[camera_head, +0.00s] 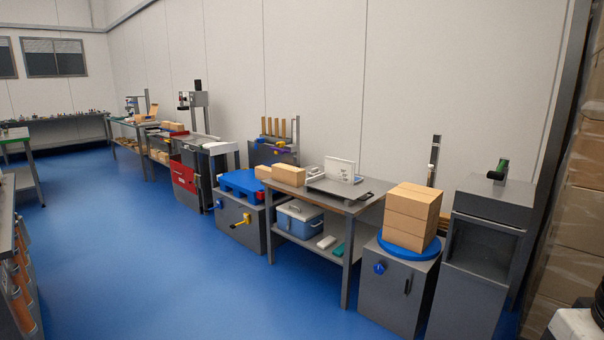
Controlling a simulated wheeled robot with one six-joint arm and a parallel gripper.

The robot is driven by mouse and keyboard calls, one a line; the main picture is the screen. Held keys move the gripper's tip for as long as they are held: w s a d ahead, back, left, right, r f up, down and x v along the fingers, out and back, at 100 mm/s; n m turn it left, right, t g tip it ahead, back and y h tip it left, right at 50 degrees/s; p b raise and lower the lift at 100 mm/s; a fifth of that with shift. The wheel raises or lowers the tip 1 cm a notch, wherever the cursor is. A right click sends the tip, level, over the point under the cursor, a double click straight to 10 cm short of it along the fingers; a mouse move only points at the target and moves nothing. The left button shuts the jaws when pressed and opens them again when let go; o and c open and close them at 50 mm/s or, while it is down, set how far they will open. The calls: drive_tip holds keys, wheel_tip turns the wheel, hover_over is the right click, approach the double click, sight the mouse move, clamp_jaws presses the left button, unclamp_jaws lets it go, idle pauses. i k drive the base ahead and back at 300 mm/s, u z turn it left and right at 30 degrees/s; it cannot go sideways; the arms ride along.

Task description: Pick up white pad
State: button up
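A small white block-like item (326,242), which looks like the white pad, lies on the lower shelf of the grey workbench (352,208). A green item (338,250) lies just right of it on the same shelf. A blue-grey cooler-like box with a pale lid (299,219) stands to its left. An upright white panel (340,170) stands on the bench top, behind a dark flat tray or scale (340,193). My gripper is not in view.
A cardboard box (288,175) sits on the bench top. Stacked cartons (411,216) stand on a blue turntable at the right. A cabinet with a blue pallet-like top (241,183) is at the left. The blue floor (190,270) in front is clear.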

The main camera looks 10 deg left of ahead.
sight(315, 171)
drive_tip(key=u, duration=0.4)
drive_tip(key=i, duration=0.95)
drive_tip(key=u, duration=0.95)
drive_tip(key=i, duration=3.9)
drive_tip(key=z, duration=1.15)
drive_tip(key=i, duration=1.35)
drive_tip(key=z, duration=0.8)
drive_tip(key=i, duration=0.3)
drive_tip(key=z, duration=0.25)
